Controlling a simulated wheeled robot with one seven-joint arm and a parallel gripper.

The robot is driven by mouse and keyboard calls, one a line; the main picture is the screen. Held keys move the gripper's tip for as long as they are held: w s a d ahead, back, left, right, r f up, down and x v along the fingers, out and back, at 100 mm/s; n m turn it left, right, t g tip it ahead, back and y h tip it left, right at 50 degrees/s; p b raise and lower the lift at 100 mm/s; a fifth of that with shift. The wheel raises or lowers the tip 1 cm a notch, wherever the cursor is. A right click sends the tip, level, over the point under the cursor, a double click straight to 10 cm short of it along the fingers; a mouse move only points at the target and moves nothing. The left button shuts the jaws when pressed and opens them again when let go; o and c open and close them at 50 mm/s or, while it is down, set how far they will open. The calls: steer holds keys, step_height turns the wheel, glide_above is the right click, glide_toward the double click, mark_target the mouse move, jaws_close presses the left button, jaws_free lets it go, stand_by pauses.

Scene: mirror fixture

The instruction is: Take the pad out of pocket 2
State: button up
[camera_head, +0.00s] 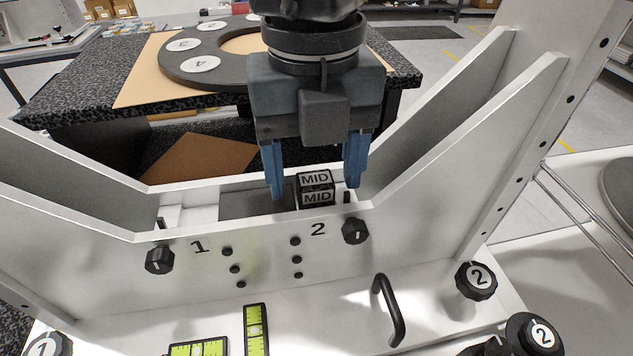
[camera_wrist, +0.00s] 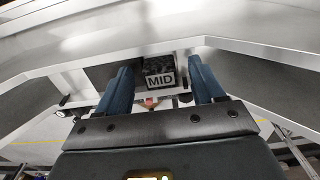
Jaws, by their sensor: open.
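The pad is a dark block (camera_head: 316,190) with white "MID" labels, standing in pocket 2 of the light grey fixture (camera_head: 400,240), behind the front wall marked "2". In the wrist view the pad (camera_wrist: 160,78) shows its "MID" label between the fingers. My gripper (camera_head: 315,192) is open, with its blue fingers pointing down on either side of the pad. A gap shows between each finger and the pad. In the wrist view my gripper (camera_wrist: 160,82) also stands open around it. The pad's lower part is hidden by the front wall.
Slanted side plates (camera_head: 500,130) rise right of the pocket. Black knobs (camera_head: 355,231) sit on the front wall, and a black handle (camera_head: 388,310) stands on the base. Behind is a speckled table with a dark ring (camera_head: 174,66). Pocket 1, at left, looks empty.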

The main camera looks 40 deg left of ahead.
steer(key=c, duration=1.1)
steer(key=shift+r, duration=0.15)
